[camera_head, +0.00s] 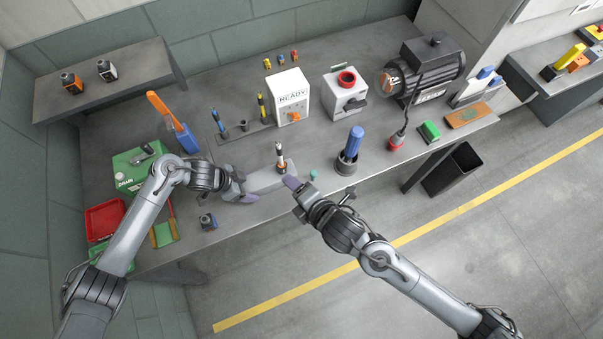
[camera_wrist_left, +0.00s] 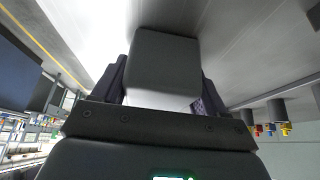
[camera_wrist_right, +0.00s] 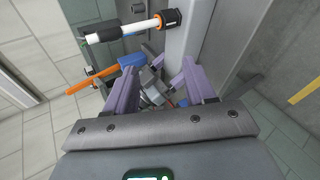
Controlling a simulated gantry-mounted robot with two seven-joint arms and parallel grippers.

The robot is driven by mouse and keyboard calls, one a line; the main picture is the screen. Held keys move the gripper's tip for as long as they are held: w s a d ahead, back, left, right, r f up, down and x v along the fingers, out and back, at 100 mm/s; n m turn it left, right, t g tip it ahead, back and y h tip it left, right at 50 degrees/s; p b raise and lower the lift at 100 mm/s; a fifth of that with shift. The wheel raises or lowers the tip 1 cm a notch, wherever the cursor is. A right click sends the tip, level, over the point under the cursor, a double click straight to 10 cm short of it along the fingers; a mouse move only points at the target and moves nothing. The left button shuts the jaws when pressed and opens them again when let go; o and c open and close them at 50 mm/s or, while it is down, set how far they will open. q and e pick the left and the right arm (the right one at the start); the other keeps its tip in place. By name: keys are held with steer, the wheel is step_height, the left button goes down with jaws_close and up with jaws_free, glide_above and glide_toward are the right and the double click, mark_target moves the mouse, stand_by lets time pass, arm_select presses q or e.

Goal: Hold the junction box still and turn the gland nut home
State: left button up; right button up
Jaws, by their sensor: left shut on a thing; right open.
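The junction box (camera_head: 264,181) is a long grey block near the front edge of the bench. My left gripper (camera_head: 243,186) is shut on its left end; the left wrist view shows the grey box end (camera_wrist_left: 165,65) between both fingers. A dark gland nut (camera_head: 281,166) with an orange mark sits on top of the box, with a white and black cable standing up from it. In the right wrist view the nut (camera_wrist_right: 171,18) and cable (camera_wrist_right: 135,29) lie beyond the fingertips. My right gripper (camera_head: 293,184) is open and empty, close beside the box's right end.
A small teal piece (camera_head: 313,174) lies near my right gripper. A READY box (camera_head: 289,96) stands behind. A green case (camera_head: 140,165) and red tray (camera_head: 105,218) are at left. Floor is open in front.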

mark_target(286, 169)
steer(key=w+d+f+n+g+y, duration=0.1)
steer(key=w+f+n, duration=0.4)
steer(key=n, duration=1.5)
steer(key=shift+w+d+f+y, duration=0.2)
steer(key=shift+w+d+y, duration=0.4)
steer(key=shift+y, duration=0.7)
steer(key=shift+w+a, duration=0.15)
steer(key=shift+a, duration=0.1)
steer(key=shift+x, duration=3.35)
jaws_close()
